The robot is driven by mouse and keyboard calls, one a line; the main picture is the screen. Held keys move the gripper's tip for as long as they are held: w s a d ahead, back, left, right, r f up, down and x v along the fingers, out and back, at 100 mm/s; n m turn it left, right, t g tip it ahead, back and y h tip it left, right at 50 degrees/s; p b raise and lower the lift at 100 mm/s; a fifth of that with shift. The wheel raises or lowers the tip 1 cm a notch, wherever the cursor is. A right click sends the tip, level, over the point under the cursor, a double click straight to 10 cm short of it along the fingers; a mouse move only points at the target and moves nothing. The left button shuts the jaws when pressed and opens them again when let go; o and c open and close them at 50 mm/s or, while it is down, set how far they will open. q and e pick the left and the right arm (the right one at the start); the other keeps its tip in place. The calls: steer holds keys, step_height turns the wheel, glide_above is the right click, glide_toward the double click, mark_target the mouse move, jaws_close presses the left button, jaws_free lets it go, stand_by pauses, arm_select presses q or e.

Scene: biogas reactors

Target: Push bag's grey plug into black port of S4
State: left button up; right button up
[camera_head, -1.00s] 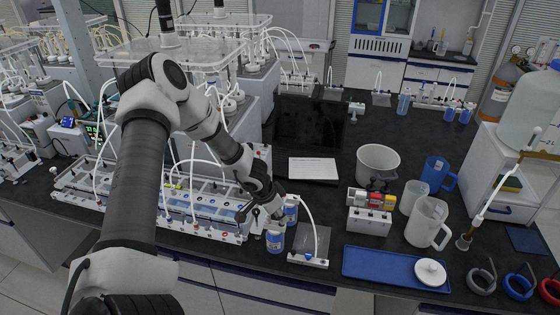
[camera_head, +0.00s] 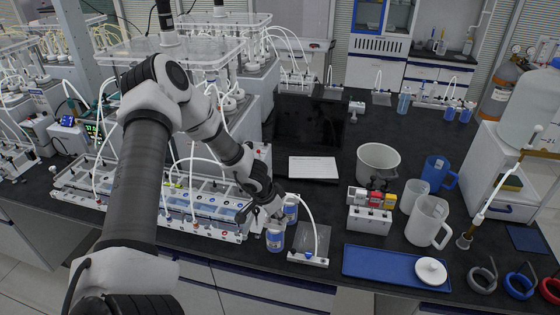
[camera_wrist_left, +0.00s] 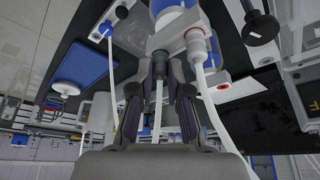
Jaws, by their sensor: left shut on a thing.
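My left gripper (camera_head: 268,222) is over the front bottle, a clear bottle with a blue label (camera_head: 275,240). In the left wrist view the fingers (camera_wrist_left: 160,82) are shut on a small grey plug (camera_wrist_left: 159,64) with a white tube (camera_wrist_left: 157,112) hanging from it. The plug points at the bottle's cap; I cannot tell whether it touches or sits in a port, and the black port is not clear. A red-ringed port (camera_wrist_left: 195,40) beside it holds another white tube. The flat grey bag (camera_head: 315,238) lies to the right, with a blue valve (camera_head: 308,255) and an arching tube.
A second bottle (camera_head: 291,208) stands close behind the front one. A blue tray (camera_head: 380,267), a white stand with coloured blocks (camera_head: 370,220) and jugs (camera_head: 427,222) stand to the right.

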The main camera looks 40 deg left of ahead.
arm_select(q)
steer(key=o, duration=0.8)
steer(key=shift+o, duration=0.2)
steer(key=v, duration=1.2)
steer(key=shift+f, duration=0.1)
steer(key=shift+s+a+f, duration=0.1)
